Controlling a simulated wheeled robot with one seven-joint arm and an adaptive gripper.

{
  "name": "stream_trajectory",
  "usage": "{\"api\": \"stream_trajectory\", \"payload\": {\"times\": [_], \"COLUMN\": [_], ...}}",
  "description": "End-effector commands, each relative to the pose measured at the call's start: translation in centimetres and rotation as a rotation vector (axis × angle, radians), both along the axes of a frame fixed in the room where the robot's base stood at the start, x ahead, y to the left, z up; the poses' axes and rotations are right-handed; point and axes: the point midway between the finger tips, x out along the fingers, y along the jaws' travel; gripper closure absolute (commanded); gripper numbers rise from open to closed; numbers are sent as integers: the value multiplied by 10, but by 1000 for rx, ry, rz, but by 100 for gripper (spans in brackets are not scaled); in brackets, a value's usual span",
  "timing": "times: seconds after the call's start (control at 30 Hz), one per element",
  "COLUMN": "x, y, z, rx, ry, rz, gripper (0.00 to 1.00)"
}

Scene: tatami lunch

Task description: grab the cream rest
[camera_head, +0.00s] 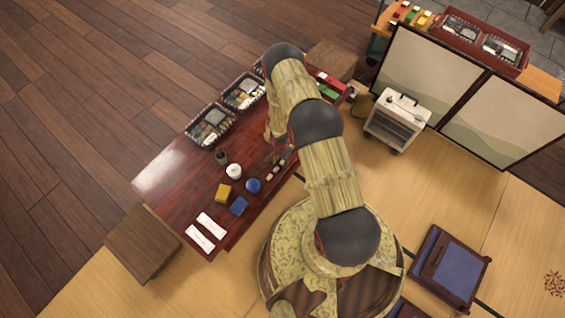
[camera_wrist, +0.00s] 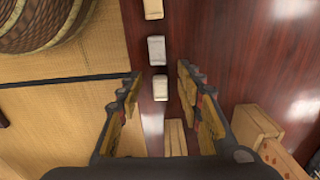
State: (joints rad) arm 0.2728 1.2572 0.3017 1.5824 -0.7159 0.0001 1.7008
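Three small pale blocks, which look like rests, lie in a row on the dark red table (camera_wrist: 215,35). In the wrist view the far rest (camera_wrist: 153,9) looks cream, the middle rest (camera_wrist: 157,50) greyish white, and the near rest (camera_wrist: 160,87) pale cream. Which one is the cream rest is hard to tell. The row also shows in the head view, with one rest (camera_head: 269,178) at its lower left end. My gripper (camera_wrist: 159,80) is open and empty, with its fingers apart on either side of the near rest. Contact is not visible.
Wooden pieces (camera_wrist: 175,137) lie just below the near rest, and a wooden box (camera_wrist: 255,128) is at right. Tatami (camera_wrist: 95,120) borders the table.

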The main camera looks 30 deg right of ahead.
Motion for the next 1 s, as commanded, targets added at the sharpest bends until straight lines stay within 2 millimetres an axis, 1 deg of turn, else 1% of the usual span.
{"api": "stream_trajectory", "payload": {"times": [0.07,0.63,0.87,1.0], "x": [0,0,0,0], "y": [0,0,0,0], "z": [0,0,0,9], "rx": [0,0,0,0], "ry": [0,0,0,-1], "rz": [0,0,0,0], "gripper": [68,100,100,100]}}
